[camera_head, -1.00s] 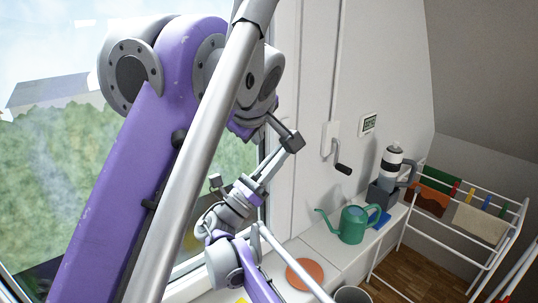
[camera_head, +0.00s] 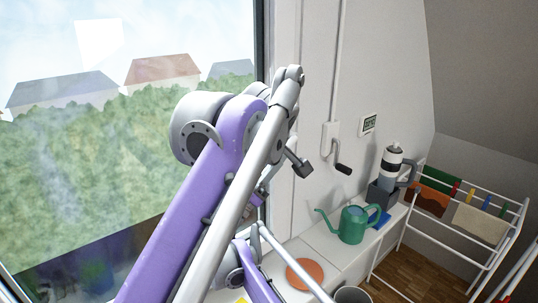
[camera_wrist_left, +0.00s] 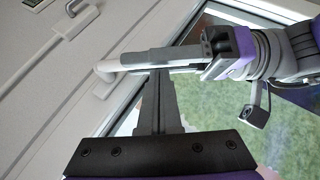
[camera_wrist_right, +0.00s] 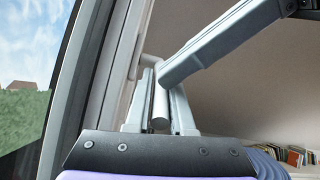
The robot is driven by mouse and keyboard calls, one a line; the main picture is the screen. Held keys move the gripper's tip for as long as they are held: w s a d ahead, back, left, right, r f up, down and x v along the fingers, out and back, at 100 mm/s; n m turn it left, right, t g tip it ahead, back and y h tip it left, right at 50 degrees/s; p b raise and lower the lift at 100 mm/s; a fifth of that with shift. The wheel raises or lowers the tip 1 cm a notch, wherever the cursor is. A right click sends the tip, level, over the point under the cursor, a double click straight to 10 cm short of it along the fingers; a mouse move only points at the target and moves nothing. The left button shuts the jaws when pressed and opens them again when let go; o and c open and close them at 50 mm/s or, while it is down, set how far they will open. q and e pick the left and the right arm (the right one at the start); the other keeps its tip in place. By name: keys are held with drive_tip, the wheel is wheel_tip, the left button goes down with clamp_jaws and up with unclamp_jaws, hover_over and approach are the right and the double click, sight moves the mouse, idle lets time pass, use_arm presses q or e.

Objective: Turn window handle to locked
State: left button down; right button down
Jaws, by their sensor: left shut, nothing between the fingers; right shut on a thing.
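The pale window handle (camera_wrist_right: 161,108) shows in the right wrist view, its grip lying between the fingers of my right gripper (camera_wrist_right: 162,82), which is shut on it. In the left wrist view the handle (camera_wrist_left: 105,70) sticks out from its mount on the white window frame, held from the right by my right gripper (camera_wrist_left: 140,60). My left gripper (camera_wrist_left: 160,74) is shut and empty, its tips close to the right fingers. I cannot tell whether they touch. It also crosses close to the handle in the right wrist view (camera_wrist_right: 170,78). In the head view my arms hide the handle.
On the sill stand a green watering can (camera_head: 352,224), an orange disc (camera_head: 305,274) and a grey bottle-like item (camera_head: 391,163). A drying rack (camera_head: 470,208) is at the right.

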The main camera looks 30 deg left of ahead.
use_arm(q)
drive_tip(key=shift+w+d+f+t, duration=0.15)
drive_tip(key=shift+f+t, duration=0.15)
drive_tip(key=shift+f, duration=0.35)
use_arm(e)
drive_tip(key=shift+s+a, duration=0.1)
drive_tip(key=shift+s, duration=0.1)
drive_tip(key=shift+r, duration=0.1)
drive_tip(key=c, duration=0.8)
unclamp_jaws()
use_arm(q)
drive_tip(key=shift+w, duration=0.1)
use_arm(e)
drive_tip(key=shift+w, duration=0.1)
